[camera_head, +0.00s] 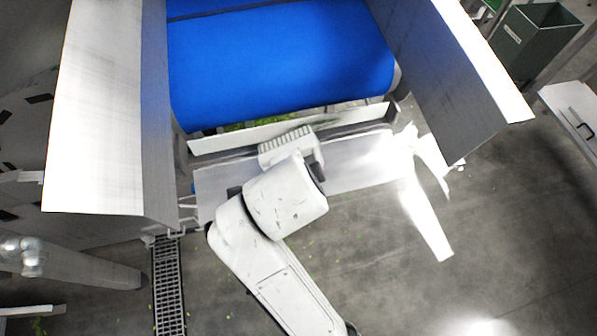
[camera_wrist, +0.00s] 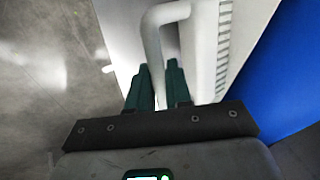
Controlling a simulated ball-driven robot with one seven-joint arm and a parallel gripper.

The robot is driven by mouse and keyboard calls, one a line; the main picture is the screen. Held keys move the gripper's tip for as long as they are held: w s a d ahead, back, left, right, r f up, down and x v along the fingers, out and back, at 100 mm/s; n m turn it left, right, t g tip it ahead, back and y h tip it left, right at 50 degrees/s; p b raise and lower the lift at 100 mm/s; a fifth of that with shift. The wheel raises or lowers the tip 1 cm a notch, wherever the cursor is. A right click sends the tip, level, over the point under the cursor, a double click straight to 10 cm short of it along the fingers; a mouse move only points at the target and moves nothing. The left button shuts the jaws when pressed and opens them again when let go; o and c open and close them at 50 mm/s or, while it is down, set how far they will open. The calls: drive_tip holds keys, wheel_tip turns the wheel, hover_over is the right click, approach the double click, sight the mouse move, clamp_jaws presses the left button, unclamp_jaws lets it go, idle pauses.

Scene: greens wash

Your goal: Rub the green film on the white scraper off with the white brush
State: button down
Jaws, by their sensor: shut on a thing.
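The white scraper (camera_head: 230,143) is a long bar along the front lower edge of the blue belt. A thin dark green smear, the film (camera_head: 324,122), shows on it just right of the brush. The white brush (camera_head: 285,147) lies against or very close to the scraper's front near its middle; contact cannot be told. In the wrist view the brush (camera_wrist: 204,50) shows its bent handle and a row of bristles facing the belt side. My gripper (camera_wrist: 158,78) is shut on the brush handle with dark green fingers. In the head view my wrist hides the fingers and part of the scraper.
The blue belt (camera_head: 280,65) slopes down behind the scraper between two metal side walls (camera_head: 105,110) (camera_head: 440,70). Green leaf bits lie behind the scraper. A pale, shiny ledge (camera_head: 350,170) lies below it. A dark green bin (camera_head: 535,40) stands far right. The floor in front is open.

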drive_tip(key=shift+w+a, duration=0.25)
drive_tip(key=shift+w, duration=0.55)
drive_tip(key=shift+w+d+p, duration=0.25)
drive_tip(key=shift+d, duration=0.75)
drive_tip(key=shift+w+d+p, duration=0.2)
drive_tip(key=shift+d, duration=0.8)
drive_tip(key=shift+w+d+p, duration=0.15)
drive_tip(key=shift+w+d, duration=0.1)
drive_tip(key=shift+d, duration=0.4)
drive_tip(key=shift+w+d+p, duration=0.2)
drive_tip(key=shift+d, duration=0.4)
drive_tip(key=shift+w+d+p, duration=0.15)
drive_tip(key=shift+w+d, duration=0.1)
drive_tip(key=shift+d, duration=0.4)
drive_tip(key=shift+w+d+r+p, duration=0.1)
drive_tip(key=shift+w+d+p, duration=0.2)
drive_tip(key=shift+d, duration=0.65)
drive_tip(key=shift+w+d+p, duration=0.15)
drive_tip(key=shift+d+p, duration=0.1)
drive_tip(key=shift+d, duration=0.65)
drive_tip(key=shift+w, duration=0.15)
drive_tip(key=shift+s+a, duration=0.2)
drive_tip(key=shift+a, duration=0.5)
drive_tip(key=shift+s+a, duration=0.25)
drive_tip(key=shift+a, duration=0.4)
drive_tip(key=shift+s+a, duration=0.2)
drive_tip(key=shift+a, duration=0.5)
drive_tip(key=shift+a, duration=0.1)
